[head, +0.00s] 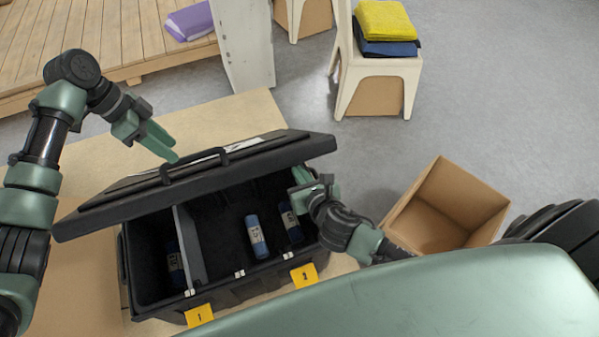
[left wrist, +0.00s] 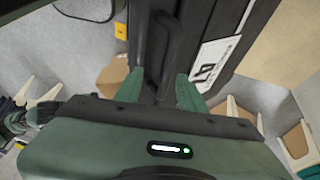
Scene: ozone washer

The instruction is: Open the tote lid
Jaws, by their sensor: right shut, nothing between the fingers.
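The black tote (head: 240,290) stands on the floor with its lid (head: 275,157) partly raised, tilted over the open interior. My right gripper (head: 302,180) is shut and empty at the tote's right end, just below the lid's edge.
Blue-labelled cylinders (head: 257,237) lie inside the tote, beside a grey divider (head: 190,248). An open cardboard box (head: 470,200) stands to the right. A white stool (head: 385,75) with folded cloths and a wooden platform (head: 110,35) are behind. Grey floor between is clear.

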